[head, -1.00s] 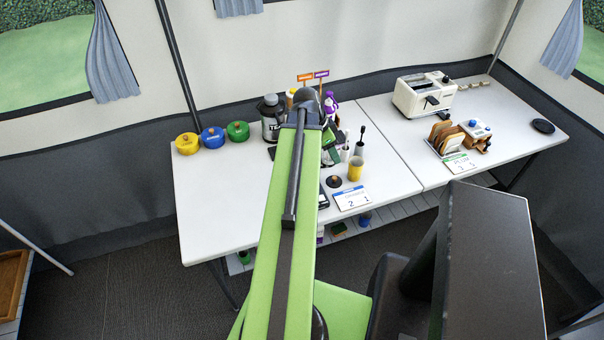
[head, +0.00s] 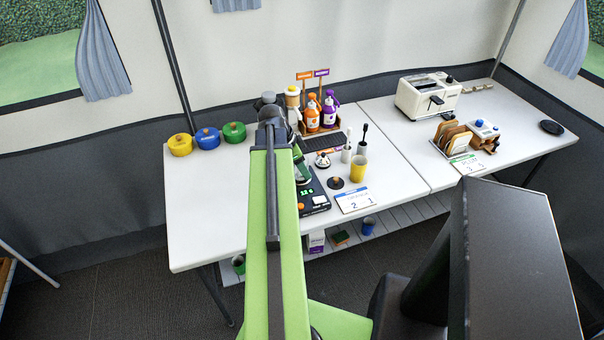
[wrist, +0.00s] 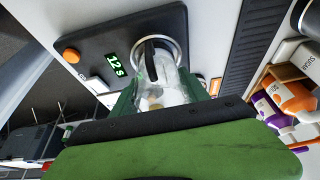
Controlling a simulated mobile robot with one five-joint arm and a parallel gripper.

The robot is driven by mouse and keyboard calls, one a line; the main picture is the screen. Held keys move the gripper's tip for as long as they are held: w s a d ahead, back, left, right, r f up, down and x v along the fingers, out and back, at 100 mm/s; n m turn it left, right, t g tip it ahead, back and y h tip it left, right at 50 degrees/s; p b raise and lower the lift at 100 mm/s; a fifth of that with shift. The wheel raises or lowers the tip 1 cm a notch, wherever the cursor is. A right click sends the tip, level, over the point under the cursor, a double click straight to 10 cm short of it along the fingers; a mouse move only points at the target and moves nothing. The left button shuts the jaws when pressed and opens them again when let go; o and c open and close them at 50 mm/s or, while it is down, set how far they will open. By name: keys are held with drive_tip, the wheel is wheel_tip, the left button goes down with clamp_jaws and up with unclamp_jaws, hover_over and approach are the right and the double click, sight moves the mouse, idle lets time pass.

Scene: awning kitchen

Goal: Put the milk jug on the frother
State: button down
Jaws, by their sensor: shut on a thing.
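The frother is a dark slab with an orange knob and a green "12 s" display; it lies on the white table in the head view (head: 318,203) and fills the top of the wrist view (wrist: 95,40). A round metal ring sits on it. My gripper (wrist: 165,95) is shut on the milk jug (wrist: 160,82), a pale shiny vessel with a dark part that looks like its handle. In the wrist view the jug overlaps the ring; I cannot tell whether it touches.
A wooden rack with orange and purple bottles (head: 313,113) stands behind the frother, beside a dark grille (wrist: 255,45). A yellow cup (head: 358,168) and a black round knob-topped lid (head: 336,183) are to its right. Coloured pots (head: 208,138) stand left. The table's front left is clear.

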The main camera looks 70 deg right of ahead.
drive_tip(key=shift+f, duration=0.2)
drive_tip(key=c, duration=0.6)
unclamp_jaws()
drive_tip(key=shift+o, duration=0.2)
drive_tip(key=p+v, duration=1.1)
drive_tip(key=shift+r, duration=0.4)
drive_tip(key=shift+w+a+r+p, duration=0.15)
drive_tip(key=shift+r+p, duration=0.2)
drive_tip(key=shift+r, duration=0.05)
drive_tip(key=shift+f, duration=0.1)
